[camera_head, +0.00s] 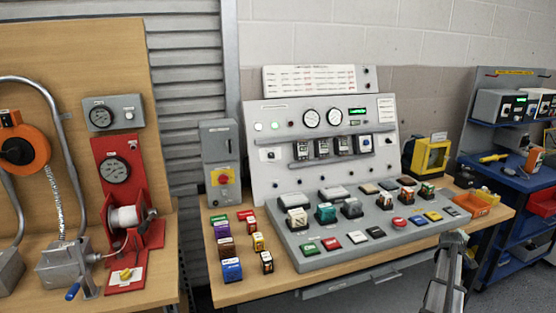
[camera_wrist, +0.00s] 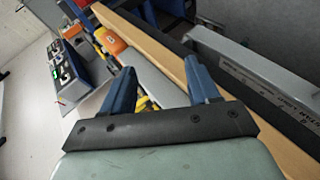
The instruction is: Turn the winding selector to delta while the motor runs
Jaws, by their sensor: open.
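In the head view my arm is at the lower right, in front of the bench, away from the panel.
Several coloured blocks (camera_head: 227,246) stand on the bench left of the console. A grey box with a red-and-yellow switch (camera_head: 220,177) is behind them. A red winch unit (camera_head: 115,165) is at left. A yellow-framed box (camera_head: 430,157), orange bins (camera_head: 471,204) and blue shelving (camera_head: 503,181) are at right.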

